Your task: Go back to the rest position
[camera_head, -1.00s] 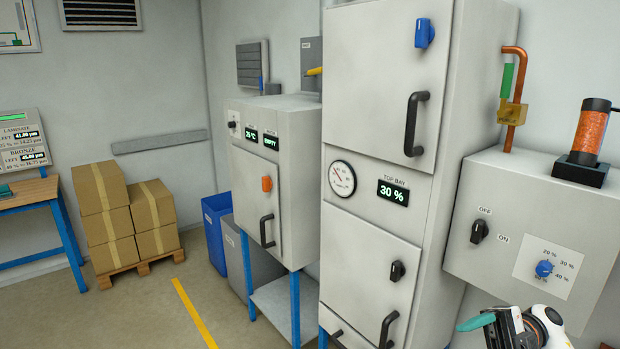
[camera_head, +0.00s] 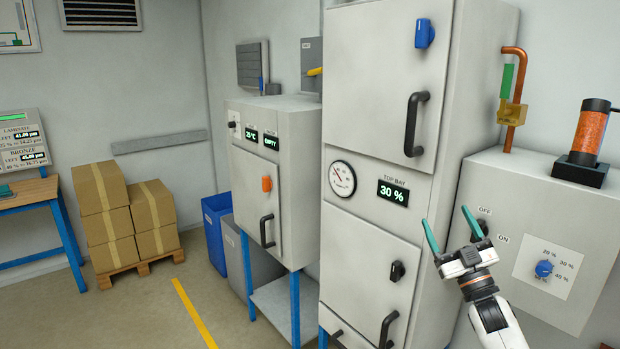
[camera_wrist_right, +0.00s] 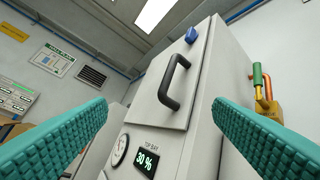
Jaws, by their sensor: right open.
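My right gripper (camera_head: 451,232) is raised at the right of the head view, in front of the grey control box (camera_head: 500,200). Its two green fingers are spread apart and empty, pointing up. One fingertip overlaps the OFF/ON switch in the picture. In the right wrist view the fingers (camera_wrist_right: 160,130) frame the tall cabinet (camera_wrist_right: 200,110), with nothing between them. My left gripper is not in view.
The tall cabinet has black door handles (camera_head: 414,125), a gauge (camera_head: 342,179) and a display reading 30 % (camera_head: 393,193). A smaller oven-like cabinet (camera_head: 262,185) stands left of it. Boxes (camera_head: 130,215) sit on a pallet. The floor at lower left is free.

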